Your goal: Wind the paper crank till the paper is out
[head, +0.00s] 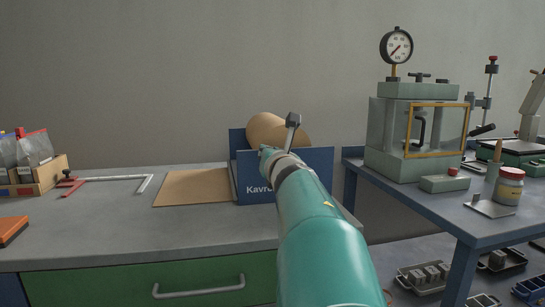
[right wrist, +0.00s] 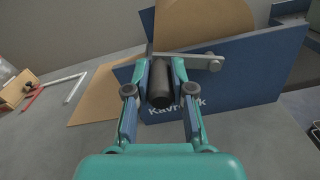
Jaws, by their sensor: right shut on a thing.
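The blue paper dispenser (head: 310,160) stands on the bench with a brown paper roll (head: 277,131) in it; in the right wrist view the dispenser (right wrist: 235,75) shows its front lettering. A grey crank arm (right wrist: 200,61) runs across its side to a dark handle (right wrist: 160,88). My right gripper (right wrist: 160,68) is shut on this handle, one finger on each side. In the head view my right arm hides most of the handle, and the grey crank end (head: 292,121) sticks up beyond it. A brown paper sheet (head: 190,186) lies flat on the bench left of the dispenser. My left gripper is out of view.
A red and white clamp-like frame (head: 115,180) and a box with bags (head: 40,175) lie further left, with an orange block (head: 12,230) at the edge. A blue table (head: 440,205) with a press (head: 415,130) stands right. The bench's front middle is clear.

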